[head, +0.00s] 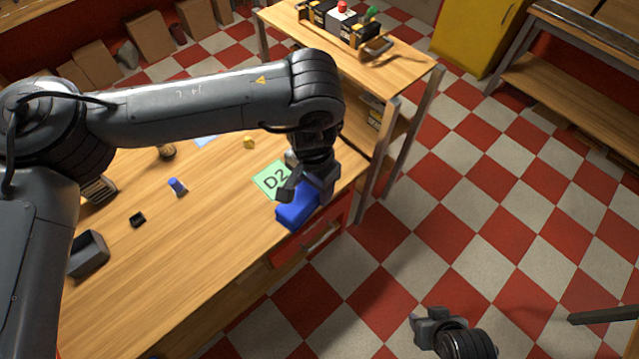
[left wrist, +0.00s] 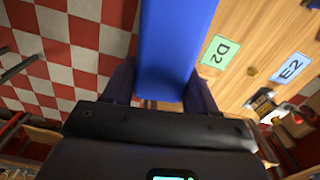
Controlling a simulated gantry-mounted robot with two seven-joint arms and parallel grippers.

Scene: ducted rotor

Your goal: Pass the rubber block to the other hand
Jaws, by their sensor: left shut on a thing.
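The rubber block is a blue oblong block (head: 297,208), seen in the head view at the table's right edge, beside the green D2 card. My left gripper (head: 308,190) is shut on it from above. In the left wrist view the block (left wrist: 175,45) stretches away between the two fingers (left wrist: 160,95). I cannot tell whether it touches the table. My right gripper (head: 424,325) is at the bottom right of the head view, over the floor and apart from the block. Its jaws are too small and partly turned away to read.
The wooden table (head: 190,270) carries a green D2 card (head: 270,179), a blue-capped small item (head: 177,187), a small black piece (head: 137,219) and a grey box (head: 88,254). A shelf unit (head: 410,75) stands behind. Checkered floor lies open to the right.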

